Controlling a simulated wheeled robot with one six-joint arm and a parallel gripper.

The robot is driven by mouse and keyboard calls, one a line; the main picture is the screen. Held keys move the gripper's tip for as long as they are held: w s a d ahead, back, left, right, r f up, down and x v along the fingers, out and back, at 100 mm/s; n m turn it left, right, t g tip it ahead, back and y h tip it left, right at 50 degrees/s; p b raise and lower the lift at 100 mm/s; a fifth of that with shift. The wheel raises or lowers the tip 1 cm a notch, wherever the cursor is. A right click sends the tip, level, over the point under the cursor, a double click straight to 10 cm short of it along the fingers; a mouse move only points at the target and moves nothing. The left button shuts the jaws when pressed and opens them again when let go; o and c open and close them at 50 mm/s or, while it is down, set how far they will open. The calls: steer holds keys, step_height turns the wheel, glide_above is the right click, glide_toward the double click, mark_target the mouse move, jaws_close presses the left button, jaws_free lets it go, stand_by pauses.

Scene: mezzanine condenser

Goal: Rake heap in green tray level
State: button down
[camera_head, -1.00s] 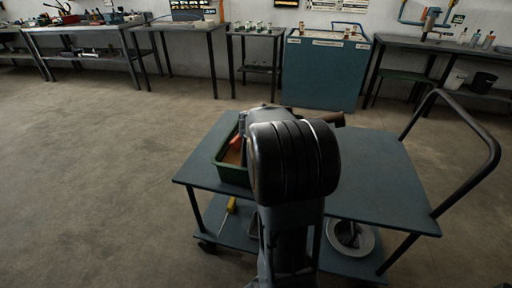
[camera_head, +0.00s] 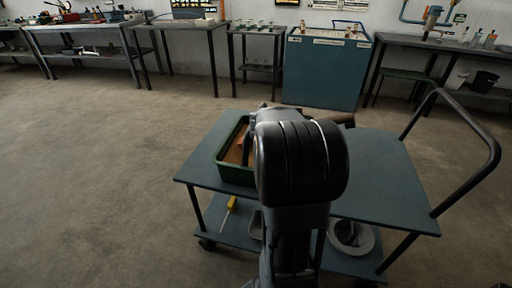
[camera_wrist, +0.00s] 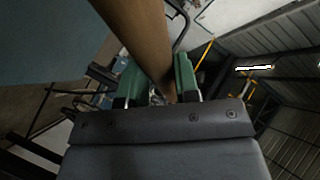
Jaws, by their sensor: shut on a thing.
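The green tray (camera_head: 236,176) sits on the left part of the cart's top deck in the head view. Brown material (camera_head: 234,154) shows inside it, with an orange piece (camera_head: 240,144) near the middle. My arm hides the tray's right side, so I cannot tell the heap's full shape. In the wrist view my gripper (camera_wrist: 158,78) has its green fingers shut on a round wooden handle (camera_wrist: 140,30). The handle's working end is out of the wrist view, and I cannot tell if it touches the material.
The cart's blue-grey top (camera_head: 385,175) is clear to the right of my arm. Its black push handle (camera_head: 490,135) rises at the right. A yellow-handled tool (camera_head: 229,211) and a round pan (camera_head: 362,243) lie on the lower shelf. Benches stand along the back wall.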

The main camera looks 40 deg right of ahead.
steer(key=shift+s+d+p, duration=0.1)
steer(key=shift+s+d, duration=0.55)
steer(key=shift+s, duration=0.3)
steer(key=shift+s+d+p, duration=0.1)
steer(key=shift+s+d, duration=0.6)
steer(key=shift+s, duration=0.2)
steer(key=shift+s+d+p, duration=0.1)
steer(key=shift+s+d, duration=0.55)
steer(key=shift+s, duration=0.3)
steer(key=shift+w+a+r+p, duration=0.1)
steer(key=shift+w+a+p, duration=0.6)
steer(key=shift+w, duration=0.4)
steer(key=shift+w+a+r+p, duration=0.1)
steer(key=shift+w+a+p, duration=0.35)
steer(key=shift+w+a, duration=0.5)
steer(key=shift+w+a+f+p, duration=0.1)
steer(key=shift+w+a+p, duration=0.45)
steer(key=shift+w, duration=0.45)
steer(key=shift+w+a+f+p, duration=0.1)
steer(key=shift+w+a+p, duration=0.25)
steer(key=shift+w+a, duration=0.5)
steer(key=shift+w+d, duration=0.1)
steer(key=shift+w, duration=0.1)
steer(key=shift+s+d, duration=1)
steer(key=shift+s, duration=0.35)
steer(key=shift+s+d, duration=0.95)
steer(key=shift+s, duration=0.45)
steer(key=shift+s+d, duration=1)
steer(key=shift+s, duration=0.35)
